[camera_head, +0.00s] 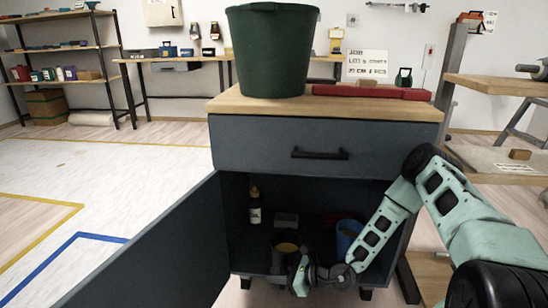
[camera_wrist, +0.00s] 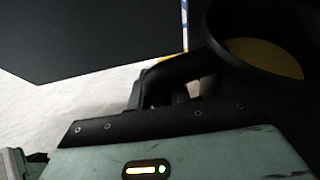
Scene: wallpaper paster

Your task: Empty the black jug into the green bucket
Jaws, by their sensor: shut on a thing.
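The green bucket (camera_head: 270,55) stands upright on the wooden top of the cabinet; its inside is hidden. The black jug (camera_head: 278,262) is low in the open cabinet, at the front, with a yellowish content showing at its mouth. In the wrist view the jug (camera_wrist: 225,50) fills the upper right, its yellow content inside and its handle to the left. My gripper (camera_head: 300,270) is beside the jug on its right and shut on its handle (camera_wrist: 175,72). The fingertips are largely hidden, and I cannot tell whether the jug touches the cabinet floor.
The cabinet door (camera_head: 150,255) stands open to the left. Inside are a blue container (camera_head: 348,236), a yellow-capped bottle (camera_head: 255,208) and a grey block (camera_head: 286,220). A closed drawer (camera_head: 250,145) is above. A red case (camera_head: 372,92) lies right of the bucket.

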